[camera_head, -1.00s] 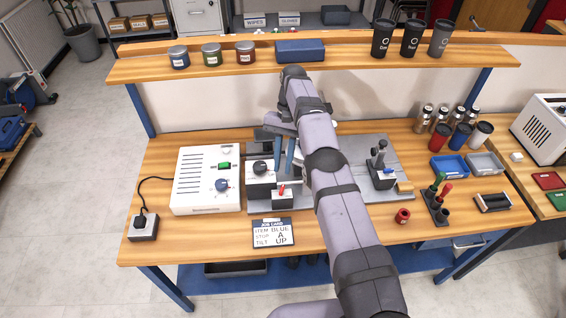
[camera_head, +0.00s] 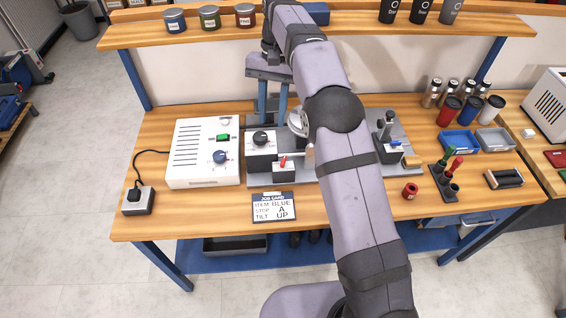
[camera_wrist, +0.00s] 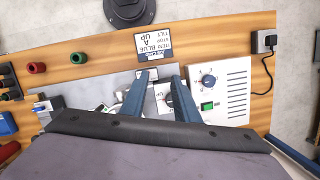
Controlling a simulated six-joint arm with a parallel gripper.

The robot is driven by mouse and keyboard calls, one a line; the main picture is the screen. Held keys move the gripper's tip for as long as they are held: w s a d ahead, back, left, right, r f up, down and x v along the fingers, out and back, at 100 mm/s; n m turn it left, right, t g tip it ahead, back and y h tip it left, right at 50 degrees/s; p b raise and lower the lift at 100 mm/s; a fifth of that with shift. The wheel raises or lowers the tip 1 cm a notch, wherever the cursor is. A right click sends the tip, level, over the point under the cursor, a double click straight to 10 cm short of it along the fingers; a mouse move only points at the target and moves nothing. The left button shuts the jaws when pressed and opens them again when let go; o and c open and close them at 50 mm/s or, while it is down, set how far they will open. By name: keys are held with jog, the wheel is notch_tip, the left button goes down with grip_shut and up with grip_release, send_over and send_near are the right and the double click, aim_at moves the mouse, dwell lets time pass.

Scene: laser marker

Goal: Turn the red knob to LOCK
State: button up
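A small red knob (camera_head: 283,161) stands up like a lever on a grey and white block (camera_head: 285,172) at the front of the grey fixture plate (camera_head: 230,175). I cannot read a LOCK mark. A black round knob (camera_head: 261,138) sits on a white-fronted box (camera_head: 260,153) just behind and left of it. My gripper (camera_head: 272,114) is open and empty, its two blue-grey fingers pointing down above and behind these blocks, apart from the red knob. In the wrist view my gripper (camera_wrist: 160,78) shows its fingers spread; I cannot make out the red knob there.
A white control box (camera_head: 204,152) with a blue dial stands left of the fixture. A job card (camera_head: 274,207) lies in front. A clamp-like post (camera_head: 387,128) stands right, beyond my arm. A shelf with cans and cups runs behind. My arm hides the plate's middle.

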jog(key=s+d+f+h, duration=0.1)
jog(key=s+d+f, duration=0.1)
jog(key=f, duration=0.3)
jog(key=s+d+f, duration=0.1)
jog(key=s+f, duration=0.1)
jog(key=f, duration=0.3)
jog(key=m+t, duration=0.1)
jog(key=t, duration=0.2)
send_over(283, 161)
jog(key=shift+f, duration=0.75)
jog(key=shift+f+p, duration=1.25)
jog(key=shift+f, duration=2.4)
grip_shut()
